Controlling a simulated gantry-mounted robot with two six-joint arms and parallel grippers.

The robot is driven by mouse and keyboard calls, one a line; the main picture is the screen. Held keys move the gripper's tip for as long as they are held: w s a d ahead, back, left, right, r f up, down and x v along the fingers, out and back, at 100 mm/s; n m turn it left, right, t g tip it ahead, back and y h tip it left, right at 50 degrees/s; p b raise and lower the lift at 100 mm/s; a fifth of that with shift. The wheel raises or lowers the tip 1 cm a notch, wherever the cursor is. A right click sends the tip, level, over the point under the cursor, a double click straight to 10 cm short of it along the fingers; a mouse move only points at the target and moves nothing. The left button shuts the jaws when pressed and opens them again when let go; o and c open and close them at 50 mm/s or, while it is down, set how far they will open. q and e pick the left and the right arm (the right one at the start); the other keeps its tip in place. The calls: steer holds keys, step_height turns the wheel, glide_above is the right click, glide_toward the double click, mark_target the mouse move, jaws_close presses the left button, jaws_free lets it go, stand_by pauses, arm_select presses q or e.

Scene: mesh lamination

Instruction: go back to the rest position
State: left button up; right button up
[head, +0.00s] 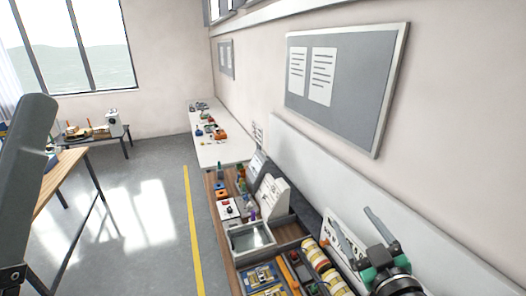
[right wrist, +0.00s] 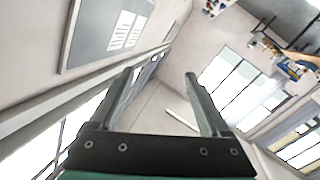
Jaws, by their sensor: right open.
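My right gripper (head: 366,236) is raised at the lower right of the head view, in front of the wall side of the bench. In the right wrist view its two grey fingers (right wrist: 158,74) stand wide apart with nothing between them. Only the room shows beyond them, tilted. A dark grey arm link, apparently of my left arm, fills the left edge of the head view. My left gripper is not in view.
A long bench along the wall holds a framed tray (head: 252,238), yellow-and-white rolls (head: 318,262) and small parts. A grey notice board (head: 345,85) hangs above. A wooden table (head: 62,180) stands at left. Open floor (head: 135,215) with a yellow line (head: 193,230) lies between.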

steer(key=s+a+r+t+y, duration=0.1)
steer(key=s+a+r+t, duration=0.15)
steer(key=r, duration=0.55)
steer(key=s+a+r+t, duration=0.1)
steer(key=s+r, duration=0.2)
steer(key=r, duration=0.4)
steer(key=s+r+m+t, duration=0.5)
steer(key=s+r+t, duration=0.1)
steer(key=s+r, duration=0.8)
steer(key=shift+d, duration=0.25)
